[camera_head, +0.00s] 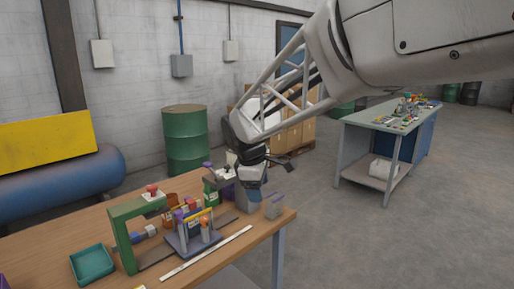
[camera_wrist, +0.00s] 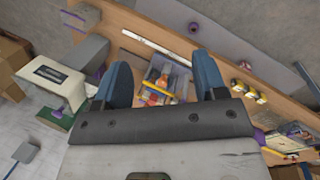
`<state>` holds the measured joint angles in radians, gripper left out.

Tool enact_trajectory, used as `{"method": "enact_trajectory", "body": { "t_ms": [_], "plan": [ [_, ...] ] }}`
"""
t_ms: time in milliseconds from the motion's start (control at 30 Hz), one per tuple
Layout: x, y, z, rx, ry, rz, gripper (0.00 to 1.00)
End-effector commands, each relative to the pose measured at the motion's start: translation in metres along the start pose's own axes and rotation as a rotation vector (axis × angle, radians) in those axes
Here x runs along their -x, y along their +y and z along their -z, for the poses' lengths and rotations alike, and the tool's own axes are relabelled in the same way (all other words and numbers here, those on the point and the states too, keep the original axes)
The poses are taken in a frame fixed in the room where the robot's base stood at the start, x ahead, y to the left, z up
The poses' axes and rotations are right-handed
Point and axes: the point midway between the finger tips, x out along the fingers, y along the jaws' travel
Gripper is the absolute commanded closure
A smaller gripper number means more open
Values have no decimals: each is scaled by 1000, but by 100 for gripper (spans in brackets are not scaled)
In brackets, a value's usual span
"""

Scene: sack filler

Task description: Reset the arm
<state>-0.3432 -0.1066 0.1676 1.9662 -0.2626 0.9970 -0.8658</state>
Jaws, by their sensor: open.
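My gripper (camera_head: 254,187) hangs over the right end of the wooden workbench (camera_head: 60,240) in the head view, with my arm reaching in from the upper right. In the wrist view its two blue fingers (camera_wrist: 162,82) are spread apart with nothing between them. Beyond them a small rack of bottles or tubes (camera_wrist: 160,78) shows on the bench. The same rack (camera_head: 192,240) stands left of my gripper in the head view. Items right under my gripper are partly hidden by it.
A green press-like frame (camera_head: 124,238), a teal tray (camera_head: 92,264) and a flat metal strip (camera_head: 207,253) are on the bench. A small grey block (camera_head: 274,206) is near its right edge. A second table (camera_head: 376,118) stands at the back right. Open floor lies between.

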Motion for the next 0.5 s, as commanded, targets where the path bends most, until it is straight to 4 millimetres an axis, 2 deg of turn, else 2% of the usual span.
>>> {"method": "enact_trajectory", "body": {
  "t_ms": [33,100,500],
  "plan": [
    [3,-8,-16,-49,5,1,35],
    [6,-19,-34,-121,13,6,35],
    [12,-94,-128,-538,54,35,35]
  ]
}}
